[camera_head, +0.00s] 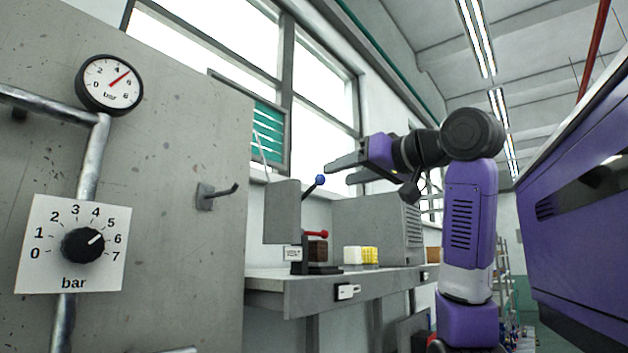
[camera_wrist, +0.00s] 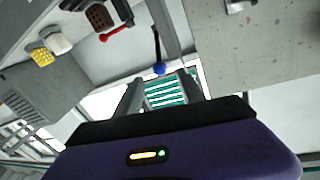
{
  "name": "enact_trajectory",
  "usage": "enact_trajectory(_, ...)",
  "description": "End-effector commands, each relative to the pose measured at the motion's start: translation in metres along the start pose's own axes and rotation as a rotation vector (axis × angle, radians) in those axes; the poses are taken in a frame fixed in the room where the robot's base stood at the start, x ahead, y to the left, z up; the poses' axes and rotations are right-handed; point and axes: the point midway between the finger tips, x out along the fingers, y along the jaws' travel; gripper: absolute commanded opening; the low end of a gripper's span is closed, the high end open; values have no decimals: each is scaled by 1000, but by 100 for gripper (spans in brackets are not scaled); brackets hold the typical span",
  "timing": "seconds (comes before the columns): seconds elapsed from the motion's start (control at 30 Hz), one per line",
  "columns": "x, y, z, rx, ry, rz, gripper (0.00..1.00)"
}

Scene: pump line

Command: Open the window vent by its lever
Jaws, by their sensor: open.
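The window vent (camera_head: 268,130) is a teal slatted panel in a grey frame in the window, and its slats also show in the wrist view (camera_wrist: 166,92). A dark lever rod with a blue ball knob (camera_head: 320,180) slants up and right from a grey upright box (camera_head: 283,212). In the wrist view the blue knob (camera_wrist: 159,69) lies just beyond the fingertips, roughly centred between them. My gripper (camera_head: 338,173) is open and empty, its fingers pointing left toward the knob, apart from it in the head view. Whether the slats are fully shut I cannot tell.
A grey bench (camera_head: 290,290) below carries a red-handled lever (camera_head: 317,234), a yellow-and-white block (camera_head: 361,255) and a vented grey cabinet (camera_head: 385,228). A panel (camera_head: 150,230) with gauge (camera_head: 109,85), dial (camera_head: 82,245) and hook (camera_head: 217,195) stands left. A purple machine (camera_head: 580,220) stands right.

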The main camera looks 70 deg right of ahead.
Motion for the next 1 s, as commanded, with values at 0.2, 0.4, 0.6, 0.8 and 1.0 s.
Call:
enact_trajectory(0.2,24,0,-1,10,-8,2,46)
enact_trajectory(0.4,54,0,-1,10,-7,2,46)
enact_trajectory(0.6,74,0,0,9,-4,2,46)
enact_trajectory(0.8,78,1,2,8,-3,2,46)
enact_trajectory(1.0,78,1,1,8,-3,2,35)
